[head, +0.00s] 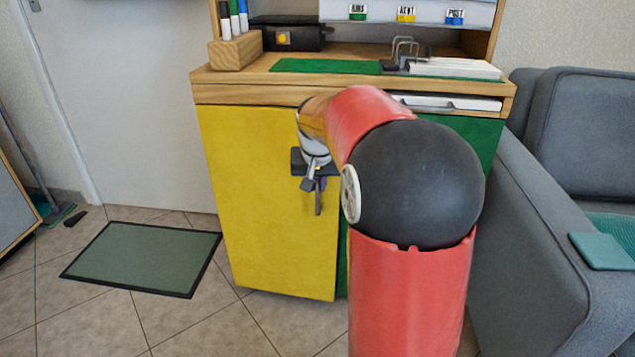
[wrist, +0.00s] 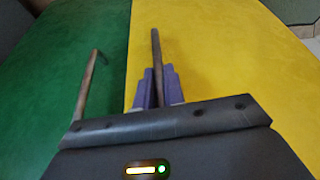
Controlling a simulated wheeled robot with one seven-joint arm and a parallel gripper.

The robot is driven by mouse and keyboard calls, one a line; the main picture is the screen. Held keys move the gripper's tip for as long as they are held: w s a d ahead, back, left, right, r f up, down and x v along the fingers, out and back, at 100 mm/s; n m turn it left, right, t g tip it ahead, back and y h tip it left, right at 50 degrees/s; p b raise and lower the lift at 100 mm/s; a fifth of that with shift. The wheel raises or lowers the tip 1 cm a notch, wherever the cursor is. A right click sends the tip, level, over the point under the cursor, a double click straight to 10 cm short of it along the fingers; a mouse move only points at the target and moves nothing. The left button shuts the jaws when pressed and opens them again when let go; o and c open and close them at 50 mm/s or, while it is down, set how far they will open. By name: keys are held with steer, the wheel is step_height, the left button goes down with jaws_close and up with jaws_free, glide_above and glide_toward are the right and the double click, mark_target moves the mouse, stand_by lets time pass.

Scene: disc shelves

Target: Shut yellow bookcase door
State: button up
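The yellow bookcase door (head: 255,200) fills the left front of the cabinet. It looks flush or nearly flush with the green door (head: 483,135); a small gap cannot be ruled out. In the wrist view the yellow door (wrist: 230,60) is on the right and the green door (wrist: 60,60) on the left. The yellow door's upright bar handle (wrist: 156,55) stands between my gripper's purple fingers (wrist: 158,85), which are close together on it. In the head view my gripper (head: 316,183) is at the door's right side, partly hidden by my arm.
The green door has its own bar handle (wrist: 87,82), left of my fingers. A grey sofa (head: 545,220) stands close on the right. A white drawer (head: 450,103) sits above the doors.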

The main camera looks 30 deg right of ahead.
jaws_close()
steer(key=shift+w+d+r+p, duration=0.15)
steer(key=shift+w+d+p, duration=0.5)
steer(key=shift+w+p, duration=0.05)
steer(key=shift+w+d, duration=0.25)
steer(key=shift+d, duration=0.05)
steer(key=o, duration=0.7)
jaws_free()
steer(key=p+v, duration=0.1)
steer(key=v, duration=0.6)
steer(key=shift+s+r, duration=0.1)
steer(key=shift+r, duration=0.1)
